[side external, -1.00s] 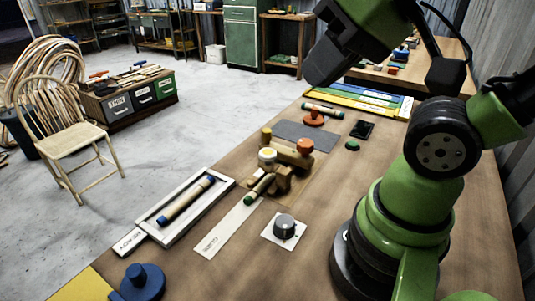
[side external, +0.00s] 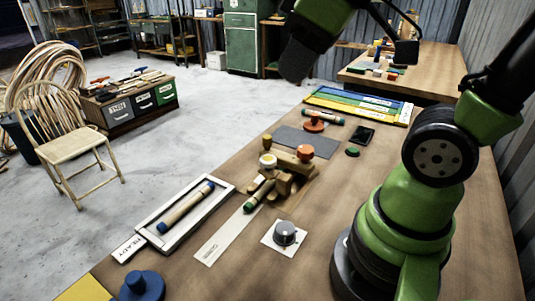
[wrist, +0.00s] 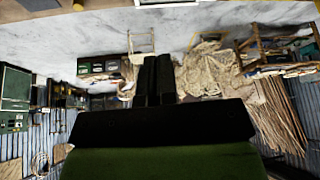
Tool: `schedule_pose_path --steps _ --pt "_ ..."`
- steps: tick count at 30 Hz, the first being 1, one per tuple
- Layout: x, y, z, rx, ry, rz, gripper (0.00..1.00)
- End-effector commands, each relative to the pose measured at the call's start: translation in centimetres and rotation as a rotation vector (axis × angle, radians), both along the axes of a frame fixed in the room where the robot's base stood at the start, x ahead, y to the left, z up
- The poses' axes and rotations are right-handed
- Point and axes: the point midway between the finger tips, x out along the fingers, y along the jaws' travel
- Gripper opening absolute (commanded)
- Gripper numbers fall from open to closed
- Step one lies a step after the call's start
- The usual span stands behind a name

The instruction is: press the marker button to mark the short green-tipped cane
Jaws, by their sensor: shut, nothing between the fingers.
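The short green-tipped cane (side external: 259,194) lies in the wooden bending fixture (side external: 284,184) in the middle of the bench, its green end pointing toward the front. A white-and-yellow round button (side external: 267,160) and an orange knob (side external: 305,153) stand on the fixture; I cannot tell for certain which control is the marker button. My gripper (side external: 294,62) is raised well above the far part of the bench, apart from the fixture and cane. In the wrist view its two black fingers (wrist: 160,78) are together and empty. The cane does not show there.
A white tray (side external: 226,186) holds a blue-tipped cane (side external: 186,208). A grey dial (side external: 285,233) sits on a white plate. An orange-red stamp (side external: 314,123), a green button (side external: 352,152) and a black device (side external: 364,133) lie farther back. Bare bench (side external: 335,190) lies right of the fixture.

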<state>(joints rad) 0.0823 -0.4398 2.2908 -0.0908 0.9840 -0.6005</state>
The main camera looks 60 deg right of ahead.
Motion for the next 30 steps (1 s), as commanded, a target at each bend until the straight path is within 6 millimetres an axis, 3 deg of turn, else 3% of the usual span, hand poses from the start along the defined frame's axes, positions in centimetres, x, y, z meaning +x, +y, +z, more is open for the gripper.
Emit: schedule_pose_path --steps 9,18,24,30 --pt "6.0 -4.3 -2.7 -0.298 0.186 0.642 0.00" --pt "9.4 -8.3 -6.8 -0.392 0.299 1.192 0.00" --pt "10.1 -9.4 -8.1 -0.398 0.317 1.352 0.00" --pt "10.1 -9.5 -8.3 -0.400 0.319 1.375 0.00"
